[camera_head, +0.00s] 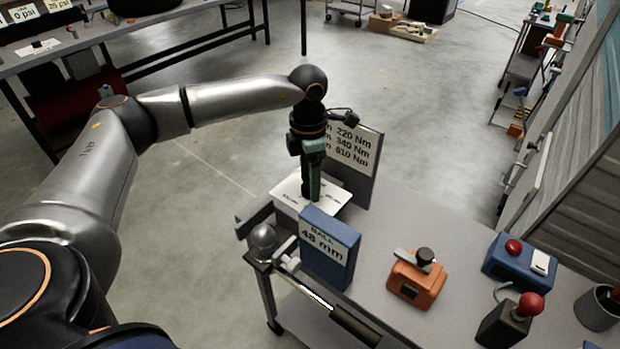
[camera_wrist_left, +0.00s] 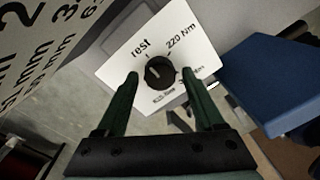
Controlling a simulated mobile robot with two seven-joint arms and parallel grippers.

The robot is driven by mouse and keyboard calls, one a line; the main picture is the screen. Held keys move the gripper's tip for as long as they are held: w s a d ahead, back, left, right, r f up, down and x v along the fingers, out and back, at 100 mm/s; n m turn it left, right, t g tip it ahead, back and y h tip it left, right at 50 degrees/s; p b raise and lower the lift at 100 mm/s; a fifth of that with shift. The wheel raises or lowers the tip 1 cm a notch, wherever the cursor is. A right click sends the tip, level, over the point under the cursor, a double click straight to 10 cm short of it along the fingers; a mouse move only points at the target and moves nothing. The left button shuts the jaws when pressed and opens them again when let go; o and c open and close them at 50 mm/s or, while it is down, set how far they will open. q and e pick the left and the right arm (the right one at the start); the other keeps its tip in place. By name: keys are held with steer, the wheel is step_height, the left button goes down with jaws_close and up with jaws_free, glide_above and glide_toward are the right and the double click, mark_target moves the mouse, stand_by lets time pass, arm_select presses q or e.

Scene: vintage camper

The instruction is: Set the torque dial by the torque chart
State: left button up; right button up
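The torque dial is a dark round knob (camera_wrist_left: 159,72) on a white plate (camera_wrist_left: 185,35); "rest" and "220 Nm" are readable, and the lower labels are partly covered. Its pointer direction is unclear. The plate also shows in the head view (camera_head: 290,190). My left gripper (camera_head: 309,196) points down over it. In the wrist view its green fingers (camera_wrist_left: 161,77) are apart, one either side of the knob; contact is unclear. My right gripper is out of view.
A blue box (camera_head: 329,249) marked "BALL 48 mm" stands close to the dial plate. A metal ball (camera_head: 262,240) and a dark-handled bar (camera_head: 330,305) lie along the cart's near edge. An orange device (camera_head: 416,283), a blue switch box (camera_head: 518,262) and a red-knobbed lever (camera_head: 512,318) stand farther right.

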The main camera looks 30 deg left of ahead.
arm_select(q)
jaws_close()
stand_by(0.3)
steer(key=shift+m, duration=0.3)
steer(key=m, duration=0.2)
steer(key=shift+m, duration=0.4)
steer(key=m, duration=0.3)
steer(key=shift+m+b, duration=0.3)
steer(key=shift+b, duration=0.05)
steer(key=shift+m, duration=0.9)
steer(key=m, duration=0.3)
steer(key=shift+w+d+b, duration=0.1)
steer(key=shift+b, duration=0.25)
steer(key=shift+m+y, duration=0.3)
steer(key=shift+m, duration=0.6)
